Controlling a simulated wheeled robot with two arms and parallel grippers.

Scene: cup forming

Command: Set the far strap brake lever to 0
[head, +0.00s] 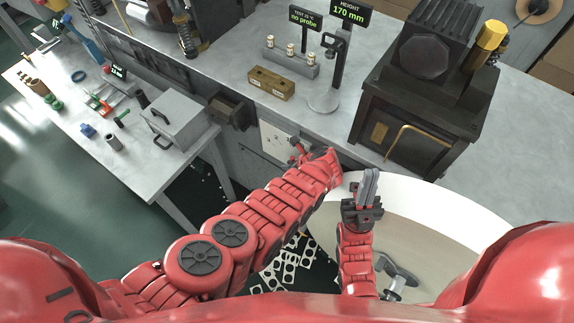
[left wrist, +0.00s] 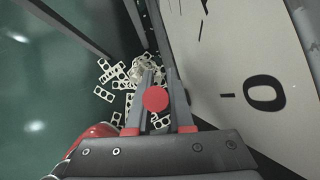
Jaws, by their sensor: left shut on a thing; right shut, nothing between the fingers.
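My left gripper (head: 303,156) is at the pale scale plate (head: 274,140) on the front of the bench. In the left wrist view the left gripper (left wrist: 157,100) is shut on a round red knob (left wrist: 155,98), which I take to be the brake lever's. The lever's shaft is hidden. The scale plate (left wrist: 235,60) fills the right of that view, with a large 0 and a tick beside it, to the right of the knob. I cannot tell the lever's exact setting. My right gripper (head: 368,187) is shut and empty, apart from the plate.
A dark machine (head: 415,110) with a brass handle stands on the bench (head: 225,75). A brass block (head: 271,83) and height gauge (head: 324,100) stand behind the plate. Punched metal strips (head: 285,265) lie on the floor.

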